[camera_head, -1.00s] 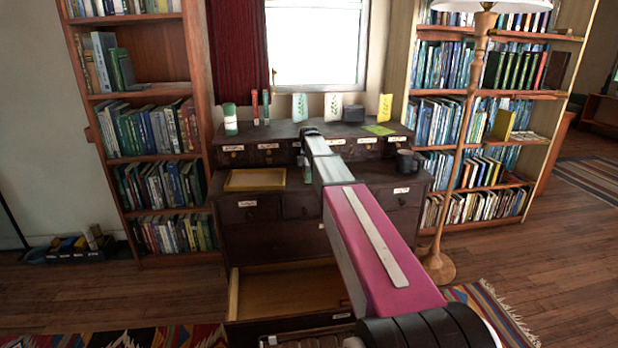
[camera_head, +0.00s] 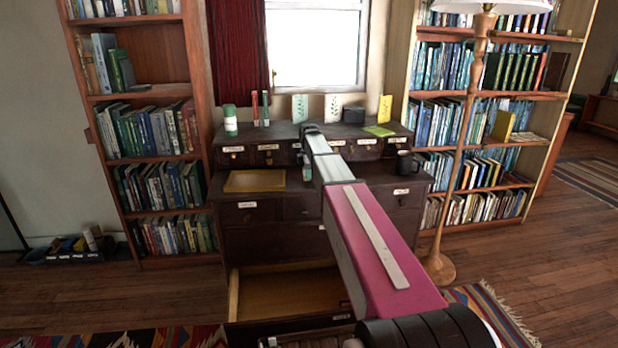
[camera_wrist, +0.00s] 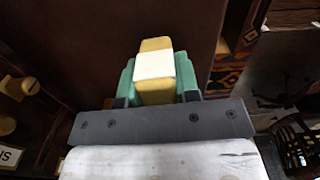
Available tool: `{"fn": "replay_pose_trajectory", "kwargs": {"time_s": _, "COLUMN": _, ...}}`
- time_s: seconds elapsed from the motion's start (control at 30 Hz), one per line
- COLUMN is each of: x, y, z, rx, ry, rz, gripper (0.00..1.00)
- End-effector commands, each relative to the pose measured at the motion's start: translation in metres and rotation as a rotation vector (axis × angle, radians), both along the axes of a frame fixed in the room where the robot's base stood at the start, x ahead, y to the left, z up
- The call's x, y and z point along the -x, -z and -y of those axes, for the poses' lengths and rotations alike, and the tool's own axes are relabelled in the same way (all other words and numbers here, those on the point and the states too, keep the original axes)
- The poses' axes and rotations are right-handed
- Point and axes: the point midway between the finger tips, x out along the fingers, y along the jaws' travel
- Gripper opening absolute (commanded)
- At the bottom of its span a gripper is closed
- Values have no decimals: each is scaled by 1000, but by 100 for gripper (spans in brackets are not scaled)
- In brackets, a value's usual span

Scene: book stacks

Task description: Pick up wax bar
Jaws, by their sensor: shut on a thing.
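The wax bar, a yellow block with a white band around its middle (camera_wrist: 155,66), is held between the green fingers of my gripper (camera_wrist: 157,76) in the wrist view. The fingers are shut on its two sides, and its far end sticks out beyond them. Behind the bar is a dark brown surface. In the head view my arm reaches over the dark wooden cabinet (camera_head: 275,242). The bar cannot be made out there, and my gripper is mostly hidden by the arm.
On the cabinet are a yellow tray (camera_head: 255,181), a dark mug (camera_head: 405,162), a green can (camera_head: 230,120) and several upright cards. A low drawer (camera_head: 235,297) stands open. Bookshelves flank the cabinet, and a floor lamp (camera_head: 468,130) stands at right.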

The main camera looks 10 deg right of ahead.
Motion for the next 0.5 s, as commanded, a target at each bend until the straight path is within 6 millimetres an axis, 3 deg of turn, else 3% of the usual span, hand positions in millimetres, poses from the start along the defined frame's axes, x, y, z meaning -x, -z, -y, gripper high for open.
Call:
{"fn": "replay_pose_trajectory", "kwargs": {"time_s": 0.13, "x": 0, "y": -28, "z": 0, "rx": 0, "ry": 0, "rz": 2, "gripper": 5}}
{"fn": "replay_pose_trajectory", "kwargs": {"time_s": 0.5, "x": 53, "y": -73, "z": -65, "rx": 0, "ry": -3, "rz": 1, "gripper": 5}}
